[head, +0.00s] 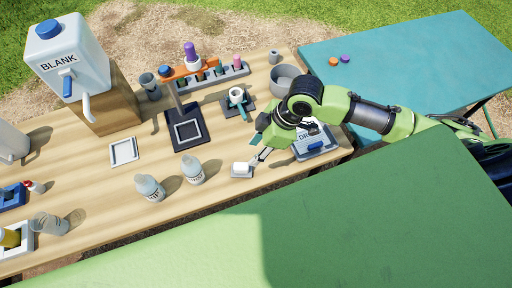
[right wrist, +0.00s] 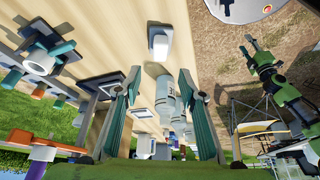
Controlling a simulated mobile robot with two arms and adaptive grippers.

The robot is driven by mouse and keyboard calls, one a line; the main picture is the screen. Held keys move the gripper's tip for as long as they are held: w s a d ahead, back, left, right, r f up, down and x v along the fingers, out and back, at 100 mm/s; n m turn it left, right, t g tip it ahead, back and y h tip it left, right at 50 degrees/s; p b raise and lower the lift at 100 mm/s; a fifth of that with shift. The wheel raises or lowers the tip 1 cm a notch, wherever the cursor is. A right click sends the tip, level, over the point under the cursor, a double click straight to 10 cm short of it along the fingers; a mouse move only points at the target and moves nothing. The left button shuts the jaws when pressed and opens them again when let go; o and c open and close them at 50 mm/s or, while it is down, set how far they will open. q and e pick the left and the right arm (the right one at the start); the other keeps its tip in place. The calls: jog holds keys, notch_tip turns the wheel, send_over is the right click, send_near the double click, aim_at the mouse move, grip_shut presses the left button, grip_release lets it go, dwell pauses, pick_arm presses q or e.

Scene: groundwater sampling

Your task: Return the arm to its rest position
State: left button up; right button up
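My right arm (head: 375,116) reaches in from the right over the wooden table. Its gripper (head: 257,142) is above the table's front right part, near a small white block on a grey pad (head: 242,170). In the right wrist view the gripper (right wrist: 160,88) has its two teal-lined fingers wide apart with nothing held between them. The white block (right wrist: 159,45) lies beyond the fingertips, apart from them. A green arm (right wrist: 272,75), seemingly my left, shows at the right of the wrist view; its gripper is too small to read. The left gripper is outside the head view.
Two bottles (head: 150,187) (head: 192,171) stand left of the gripper. A drying tray (head: 314,144) lies under the right arm, with a grey bowl (head: 286,77) behind. A rack (head: 217,75), an orange-armed stand (head: 187,70) and a BLANK container (head: 70,55) stand farther back. A teal table (head: 420,60) is right.

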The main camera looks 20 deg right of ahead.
dwell(0.3)
jog(key=s+a+m+t, duration=0.1)
jog(key=s+a+m, duration=0.15)
jog(key=a, duration=0.25)
jog(key=s+d+f+m+h, duration=0.2)
jog(key=s+d+m+h, duration=0.2)
jog(key=s+d+m, duration=0.65)
notch_tip(320, 180, down, 28)
jog(key=s+f+n+b, duration=0.1)
jog(key=s+n+b, duration=0.1)
jog(key=s+d+f+g, duration=0.1)
jog(key=s+d+f, duration=0.1)
jog(key=s+f, duration=0.6)
jog(key=s+d+f, duration=0.2)
jog(key=s+f, duration=0.6)
jog(key=shift+s+g+b, duration=0.4)
